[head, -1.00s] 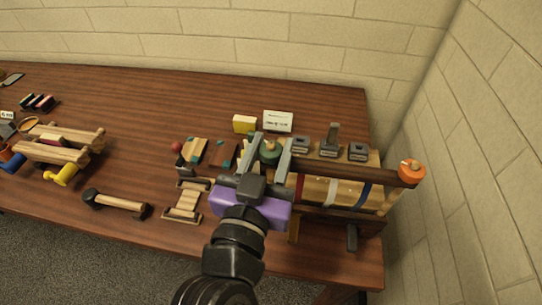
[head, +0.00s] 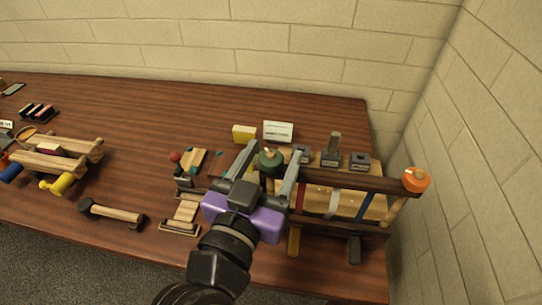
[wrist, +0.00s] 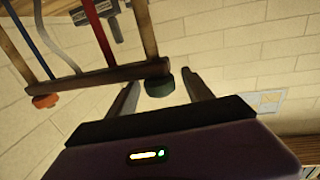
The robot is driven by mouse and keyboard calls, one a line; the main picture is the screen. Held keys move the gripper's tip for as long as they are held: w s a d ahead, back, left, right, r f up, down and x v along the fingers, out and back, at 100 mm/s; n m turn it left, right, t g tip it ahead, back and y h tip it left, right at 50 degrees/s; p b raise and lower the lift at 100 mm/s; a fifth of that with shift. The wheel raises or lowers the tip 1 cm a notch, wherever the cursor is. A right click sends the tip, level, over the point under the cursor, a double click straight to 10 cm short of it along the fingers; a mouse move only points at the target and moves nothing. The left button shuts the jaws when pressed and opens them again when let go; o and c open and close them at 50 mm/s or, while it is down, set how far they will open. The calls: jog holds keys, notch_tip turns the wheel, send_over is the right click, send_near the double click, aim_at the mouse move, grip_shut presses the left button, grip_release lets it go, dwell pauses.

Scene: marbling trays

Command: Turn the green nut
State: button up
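The green nut (head: 270,158) sits at the left end of the dark wooden bar of a press-like frame (head: 345,181), with a pale stub on top. It also shows in the wrist view (wrist: 159,86) at the end of the bar. My gripper (head: 272,150) is open, its two grey fingers spread on either side of the nut in the head view. In the wrist view the fingers (wrist: 160,88) also stand apart with the nut between them or just beyond. I see no clear contact. An orange nut (head: 416,180) sits at the bar's right end.
Grey clamp blocks (head: 331,155) stand behind the bar. A yellow block (head: 244,133) and a white card (head: 278,131) lie behind my gripper. The block wall closes off the right side.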

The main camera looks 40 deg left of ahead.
aim_at(267, 168)
jog(key=shift+b+v, duration=0.75)
jog(key=shift+v, duration=3.2)
